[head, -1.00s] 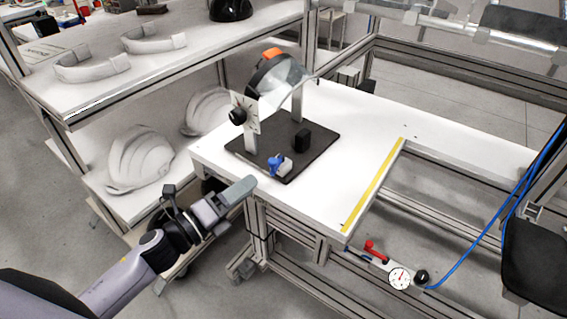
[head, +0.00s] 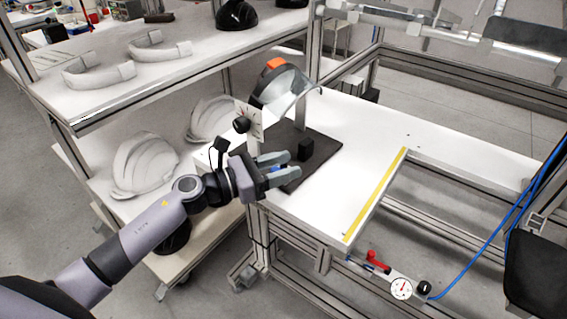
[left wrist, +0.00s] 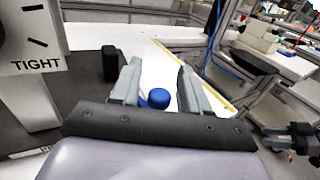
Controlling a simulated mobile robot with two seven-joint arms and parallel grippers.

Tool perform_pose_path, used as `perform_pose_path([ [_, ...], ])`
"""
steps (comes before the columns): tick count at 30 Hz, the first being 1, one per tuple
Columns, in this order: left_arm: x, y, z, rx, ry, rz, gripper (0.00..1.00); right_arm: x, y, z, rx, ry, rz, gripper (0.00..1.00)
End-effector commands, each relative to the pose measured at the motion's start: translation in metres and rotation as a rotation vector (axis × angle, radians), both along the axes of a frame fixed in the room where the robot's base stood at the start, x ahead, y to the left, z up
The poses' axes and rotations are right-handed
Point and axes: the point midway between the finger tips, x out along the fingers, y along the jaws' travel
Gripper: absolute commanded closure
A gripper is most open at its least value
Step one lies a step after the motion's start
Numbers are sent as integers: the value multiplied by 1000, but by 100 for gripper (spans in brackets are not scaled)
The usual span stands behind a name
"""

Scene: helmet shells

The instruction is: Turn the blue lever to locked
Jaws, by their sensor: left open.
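The blue lever (head: 277,169) is at the front of the dark base plate (head: 322,152) and is mostly hidden by my left gripper (head: 293,165) in the head view. In the left wrist view its round blue end (left wrist: 158,98) shows between the two grey fingers. My left gripper is open, with a finger on either side of the lever and a visible gap to each. The lever's body and any lock marking are hidden.
A clear visor (head: 290,85) with an orange part stands on the plate behind a white dial plate (left wrist: 33,40) marked TIGHT. A black block (head: 305,149) is close to the fingers. The white tabletop (head: 350,165) right of the plate is clear. White helmet shells (head: 145,166) lie on the left shelf.

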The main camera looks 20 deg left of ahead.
Motion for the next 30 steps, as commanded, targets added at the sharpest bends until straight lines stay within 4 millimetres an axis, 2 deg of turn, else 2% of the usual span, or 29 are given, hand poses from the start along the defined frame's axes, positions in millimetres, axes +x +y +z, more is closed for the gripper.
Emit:
perform_pose_path([
  [8, 2, -3, 0, 0, 0, 0, 55, 0, 0, 0, 0, 0, 0, 57],
  [9, 2, -2, 0, 0, 0, 0, 58, 0, 0, 0, 0, 0, 0, 57],
  [13, 2, -2, 0, 0, 0, 0, 100, 0, 0, 0, 0, 0, 0, 57],
  [23, 2, -3, 2, -2, -2, 11, 100, 0, 0, 3, 0, 0, 0, 57],
  [30, 3, -6, 6, -4, -2, 102, 100, 0, 0, 18, 0, 1, 0, 57],
])
